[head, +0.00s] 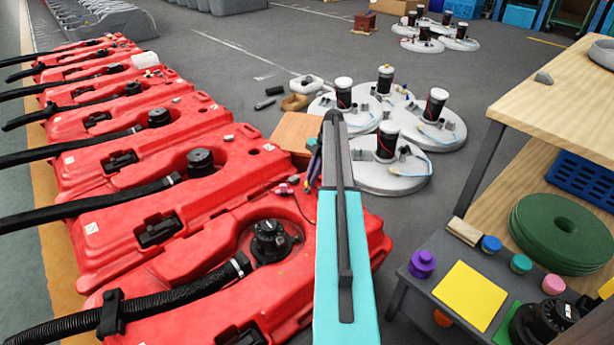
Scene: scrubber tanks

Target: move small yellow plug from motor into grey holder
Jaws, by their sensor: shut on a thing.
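My arm rises through the middle of the head view, with a turquoise link and a dark grey link above it. My gripper is hidden behind these links, so I cannot see what is between its jaws. Several black motors with pale caps stand on white round decks. One motor (385,80) at the back has a small yellow mark on top; I cannot tell whether it is a plug. Other motors (343,93) show white tops, and thin cables lie beside them. I cannot clearly make out the small yellow plug or the grey holder.
Red tanks (150,180) with black hoses fill the left. A wooden table (540,100) stands right, above a grey bench (410,285) with coloured knobs and a yellow square (468,296). Green pads (560,230) lie on the shelf. Grey floor (450,190) is clear between decks and table.

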